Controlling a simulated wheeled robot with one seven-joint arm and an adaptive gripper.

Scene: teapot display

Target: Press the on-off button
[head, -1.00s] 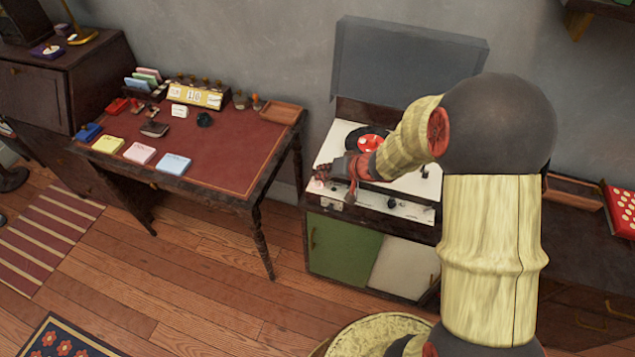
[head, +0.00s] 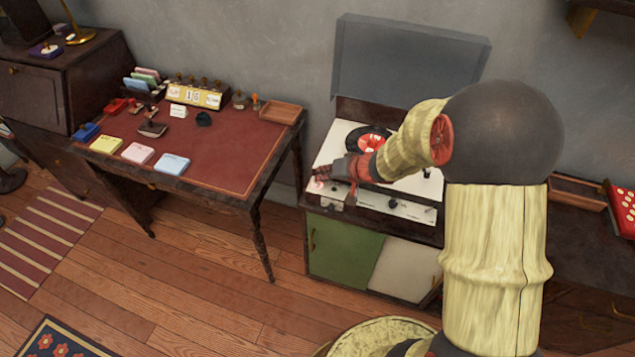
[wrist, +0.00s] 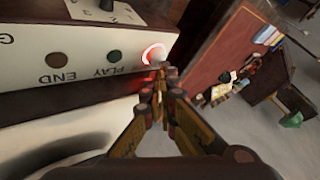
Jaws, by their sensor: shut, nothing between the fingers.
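The on-off button (wrist: 153,54) is a round button with a glowing red ring at the end of the white control panel in the wrist view. It lies beyond the round PLAY (wrist: 114,55) and END (wrist: 54,60) buttons, whose labels appear upside down. My gripper (wrist: 165,74) is shut and empty, its tips just beside the glowing ring; I cannot tell whether they touch it. In the head view my gripper (head: 322,174) is over the front left corner of the white record player (head: 335,137), hiding part of the panel.
A black record with a red label (head: 370,142) sits on the player, partly behind my arm. The grey translucent lid (head: 408,70) stands open at the back. A red-topped desk (head: 225,142) with stationery is to the left, across a narrow gap.

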